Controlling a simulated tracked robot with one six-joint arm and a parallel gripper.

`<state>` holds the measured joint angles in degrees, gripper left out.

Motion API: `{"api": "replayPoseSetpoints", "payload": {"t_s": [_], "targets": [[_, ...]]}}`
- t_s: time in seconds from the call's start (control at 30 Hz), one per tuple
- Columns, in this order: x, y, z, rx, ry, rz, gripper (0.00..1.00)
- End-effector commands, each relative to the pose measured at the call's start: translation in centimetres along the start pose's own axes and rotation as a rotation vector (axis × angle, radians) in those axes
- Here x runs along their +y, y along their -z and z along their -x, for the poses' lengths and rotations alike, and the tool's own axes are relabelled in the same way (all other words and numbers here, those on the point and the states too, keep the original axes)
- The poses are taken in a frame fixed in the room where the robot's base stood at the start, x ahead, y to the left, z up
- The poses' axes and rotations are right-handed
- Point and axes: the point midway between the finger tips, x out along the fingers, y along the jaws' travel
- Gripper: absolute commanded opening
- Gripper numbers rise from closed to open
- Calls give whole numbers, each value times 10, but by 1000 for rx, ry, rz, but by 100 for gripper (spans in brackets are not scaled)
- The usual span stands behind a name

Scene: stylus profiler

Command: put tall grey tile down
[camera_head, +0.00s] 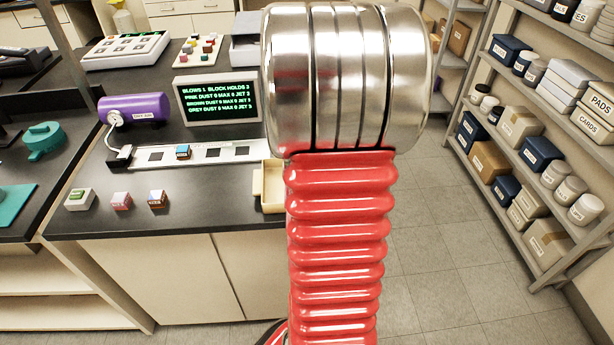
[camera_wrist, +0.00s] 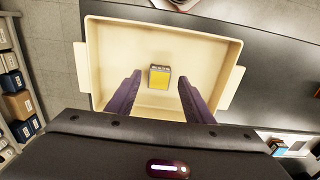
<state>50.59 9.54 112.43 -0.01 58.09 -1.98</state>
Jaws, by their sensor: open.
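In the head view the tray (camera_head: 258,188) shows only in part at the bench edge, behind my red arm. My gripper is hidden there.
On the dark bench stand a green-topped block (camera_head: 78,200), a pink block (camera_head: 121,201) and a brown block (camera_head: 157,199). A white slotted strip (camera_head: 222,153) holds a blue block (camera_head: 183,152). Behind are a purple cylinder (camera_head: 135,108) and a screen (camera_head: 218,101). Shelves (camera_head: 545,150) stand right.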

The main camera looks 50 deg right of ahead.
Motion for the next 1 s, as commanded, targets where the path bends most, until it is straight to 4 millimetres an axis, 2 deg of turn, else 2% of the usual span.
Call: {"api": "replayPoseSetpoints", "payload": {"t_s": [0.3,0.5,0.67,1.0], "targets": [[0,1,57,4,0,0,47],[0,0,83,1,0,0,47],[0,0,91,0,0,0,47],[0,0,91,0,0,-1,47]]}}
